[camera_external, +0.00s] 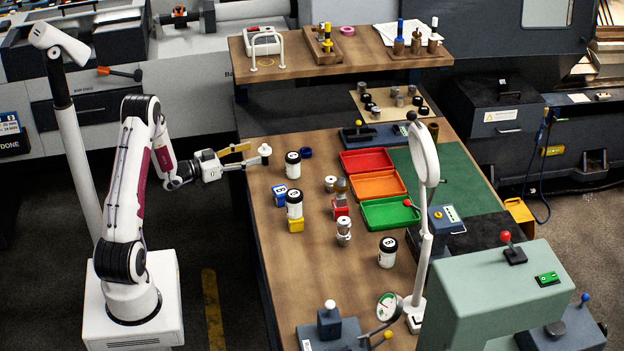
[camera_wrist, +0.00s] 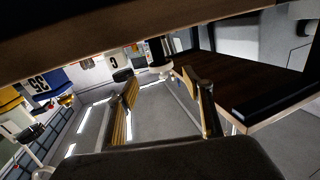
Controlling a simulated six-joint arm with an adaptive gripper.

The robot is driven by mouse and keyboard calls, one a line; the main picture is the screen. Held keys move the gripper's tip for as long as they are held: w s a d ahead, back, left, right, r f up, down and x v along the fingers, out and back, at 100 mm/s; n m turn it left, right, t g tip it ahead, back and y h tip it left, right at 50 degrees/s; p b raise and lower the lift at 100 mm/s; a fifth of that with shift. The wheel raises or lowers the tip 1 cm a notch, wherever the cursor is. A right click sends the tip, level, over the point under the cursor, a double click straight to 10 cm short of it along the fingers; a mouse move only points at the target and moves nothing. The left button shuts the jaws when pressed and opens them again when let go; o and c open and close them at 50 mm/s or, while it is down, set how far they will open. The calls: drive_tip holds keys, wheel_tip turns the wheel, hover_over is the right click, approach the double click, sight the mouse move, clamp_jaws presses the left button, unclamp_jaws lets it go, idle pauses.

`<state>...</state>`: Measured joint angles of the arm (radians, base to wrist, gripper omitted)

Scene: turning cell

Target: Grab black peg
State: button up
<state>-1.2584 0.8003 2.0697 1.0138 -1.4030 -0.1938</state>
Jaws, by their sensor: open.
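Several small black pegs (camera_external: 366,97) stand among metal ones on a tan board (camera_external: 356,112) at the back of the workbench. My gripper (camera_external: 252,154) is open at the left edge of the bench, well away from that board. A small white cylinder with a dark lower part (camera_external: 264,149) is right by its fingertips; I cannot tell whether they touch. In the wrist view my gripper (camera_wrist: 160,80) shows two spread yellow-padded fingers, with a dark-and-white cylinder (camera_wrist: 158,58) beyond them. I cannot make out the board's pegs in the wrist view.
White jars with black lids (camera_external: 292,168) and blue and yellow blocks stand near my gripper. Red, orange and green trays (camera_external: 390,212) lie mid-bench. A magnifier lamp (camera_external: 424,160) rises at the right. A raised shelf (camera_external: 290,62) stands behind the bench.

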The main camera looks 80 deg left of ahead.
sight(265, 149)
drive_tip(key=shift+s+f, duration=0.5)
drive_tip(key=shift+s, duration=0.25)
drive_tip(key=shift+w, duration=0.1)
drive_tip(key=shift+x, duration=1.25)
drive_tip(key=shift+a, duration=0.1)
drive_tip(key=shift+r+x, duration=0.15)
drive_tip(key=shift+x, duration=1.15)
drive_tip(key=shift+r+x, duration=0.1)
drive_tip(key=shift+x, duration=1.2)
drive_tip(key=c, duration=1.4)
